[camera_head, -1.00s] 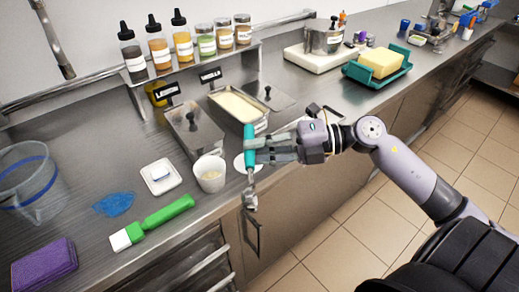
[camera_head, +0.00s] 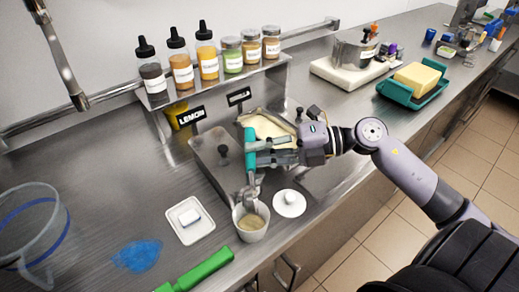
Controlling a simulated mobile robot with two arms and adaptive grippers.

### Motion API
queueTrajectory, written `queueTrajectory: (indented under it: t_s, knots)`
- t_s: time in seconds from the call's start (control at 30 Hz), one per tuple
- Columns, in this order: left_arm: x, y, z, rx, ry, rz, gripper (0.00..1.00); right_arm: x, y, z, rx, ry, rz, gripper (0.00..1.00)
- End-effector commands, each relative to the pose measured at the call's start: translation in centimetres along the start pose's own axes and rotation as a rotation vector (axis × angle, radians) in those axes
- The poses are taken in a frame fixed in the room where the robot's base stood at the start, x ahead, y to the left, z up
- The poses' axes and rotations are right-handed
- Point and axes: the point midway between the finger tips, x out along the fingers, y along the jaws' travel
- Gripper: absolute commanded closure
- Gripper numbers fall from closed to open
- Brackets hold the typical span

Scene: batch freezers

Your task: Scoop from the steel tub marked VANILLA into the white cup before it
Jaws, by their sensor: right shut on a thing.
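My right gripper (camera_head: 256,158) is shut on the upright teal handle of a scoop (camera_head: 250,142). The metal scoop head (camera_head: 251,193) points down, just above or at the far rim of the white cup (camera_head: 249,234); I cannot tell whether they touch. The cup stands upright near the counter's front edge with beige contents in it. The steel tub marked VANILLA (camera_head: 281,121) is open behind the gripper and holds pale cream ice cream; the gripper hides its near part. My left gripper is not in view.
The covered LEMON tub (camera_head: 213,158) is just left of the gripper. A white knobbed lid (camera_head: 289,204) lies right of the cup, and a white dish (camera_head: 190,220) left. A green-handled tool (camera_head: 200,271) lies in front. Bottles stand on the shelf behind.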

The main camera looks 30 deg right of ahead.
Motion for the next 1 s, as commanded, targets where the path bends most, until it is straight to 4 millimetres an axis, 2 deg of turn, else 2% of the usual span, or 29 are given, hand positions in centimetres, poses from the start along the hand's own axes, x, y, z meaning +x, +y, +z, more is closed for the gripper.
queueTrajectory:
  t_s: [0.3, 1.0]
  knots:
    - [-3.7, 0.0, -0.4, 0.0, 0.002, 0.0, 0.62, 0.0, 1.3, 0.0, -0.022, 0.002, -0.143, 1.0]
    - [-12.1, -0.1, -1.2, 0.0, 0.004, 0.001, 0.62, 0.5, 2.7, -0.1, -0.075, 0.0, -0.548, 1.0]
